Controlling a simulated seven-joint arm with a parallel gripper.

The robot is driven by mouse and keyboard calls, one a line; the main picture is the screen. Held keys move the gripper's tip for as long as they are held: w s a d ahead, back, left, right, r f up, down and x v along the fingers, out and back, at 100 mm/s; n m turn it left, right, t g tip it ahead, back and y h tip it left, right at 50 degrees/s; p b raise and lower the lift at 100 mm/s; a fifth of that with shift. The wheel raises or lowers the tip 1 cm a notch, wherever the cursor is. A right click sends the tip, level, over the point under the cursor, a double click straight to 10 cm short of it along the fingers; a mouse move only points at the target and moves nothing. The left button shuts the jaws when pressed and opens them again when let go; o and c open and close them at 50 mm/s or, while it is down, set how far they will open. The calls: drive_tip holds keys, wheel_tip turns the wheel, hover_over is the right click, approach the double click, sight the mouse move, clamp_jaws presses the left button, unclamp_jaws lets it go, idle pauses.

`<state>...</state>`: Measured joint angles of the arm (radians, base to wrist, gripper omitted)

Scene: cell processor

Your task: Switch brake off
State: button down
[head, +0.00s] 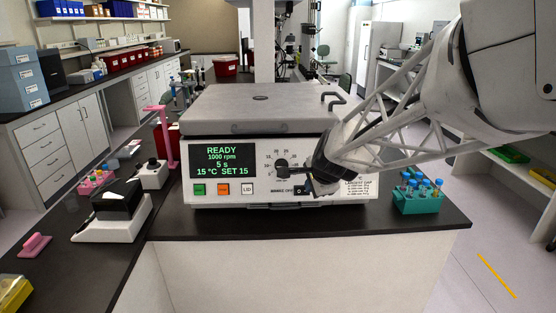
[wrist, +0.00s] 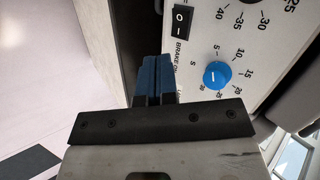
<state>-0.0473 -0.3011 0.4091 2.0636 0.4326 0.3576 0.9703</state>
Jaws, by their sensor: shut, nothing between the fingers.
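The brake switch (wrist: 182,21) is a small black rocker with white "O" and "I" marks on the centrifuge (head: 262,110) front panel. I cannot tell which side is pressed in. My gripper (wrist: 152,58) is shut and empty, its blue fingers together. In the head view my gripper (head: 309,188) is close to the lower panel, right by the switch. I cannot tell whether it touches the panel.
A blue knob (wrist: 216,76) with a numbered dial is right of my fingers. The display (head: 218,160) reads READY, 1000 rpm. Green, orange and white buttons sit below it. A teal tube rack (head: 418,197) stands right of the centrifuge; a black-and-white device (head: 118,212) stands left.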

sight(298, 193)
drive_tip(key=shift+w+a+r+x, duration=0.1)
drive_tip(key=shift+w+r+x, duration=0.2)
drive_tip(key=shift+x, duration=1.4)
drive_tip(key=shift+w+a+r+x, duration=0.15)
drive_tip(key=shift+w+x, duration=0.15)
drive_tip(key=shift+x, duration=1.4)
drive_tip(key=shift+w+r+x, duration=0.25)
drive_tip(key=shift+w+x, duration=0.05)
drive_tip(key=shift+x, duration=1.35)
drive_tip(key=shift+w+a, duration=0.1)
drive_tip(key=shift+w, duration=0.1)
drive_tip(key=shift+s+f, duration=0.1)
drive_tip(key=shift+s+d, duration=0.15)
drive_tip(key=shift+d, duration=0.65)
drive_tip(key=shift+s, duration=0.15)
